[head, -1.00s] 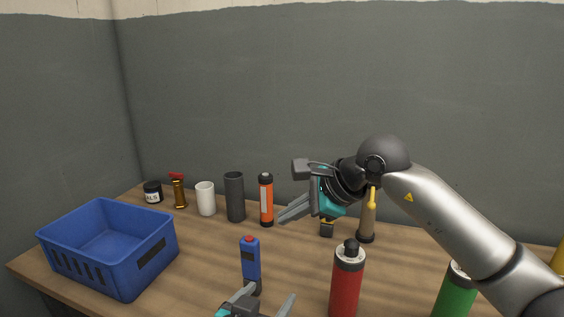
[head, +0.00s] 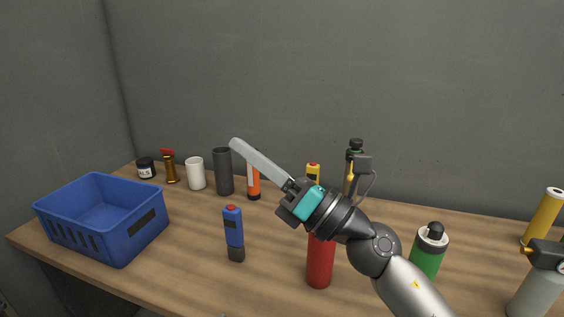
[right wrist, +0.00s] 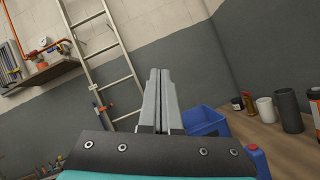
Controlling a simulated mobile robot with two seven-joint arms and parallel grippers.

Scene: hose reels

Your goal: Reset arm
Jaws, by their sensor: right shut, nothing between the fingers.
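My right gripper (head: 237,143) is shut and empty, raised above the table and pointing up and to the left in the head view. Its closed fingers also show in the right wrist view (right wrist: 159,73), with nothing between them. My right arm comes in from the bottom right and partly covers a red bottle (head: 320,265) and an orange cylinder (head: 253,187). My left gripper is not in view.
A blue basket (head: 73,233) stands at the table's left. A blue device (head: 234,228) stands mid-table. A dark grey cylinder (head: 223,172) and white cup (head: 195,174) stand behind it. A green bottle (head: 427,255) and grey canister (head: 536,291) are right. A ladder (right wrist: 104,55) leans behind.

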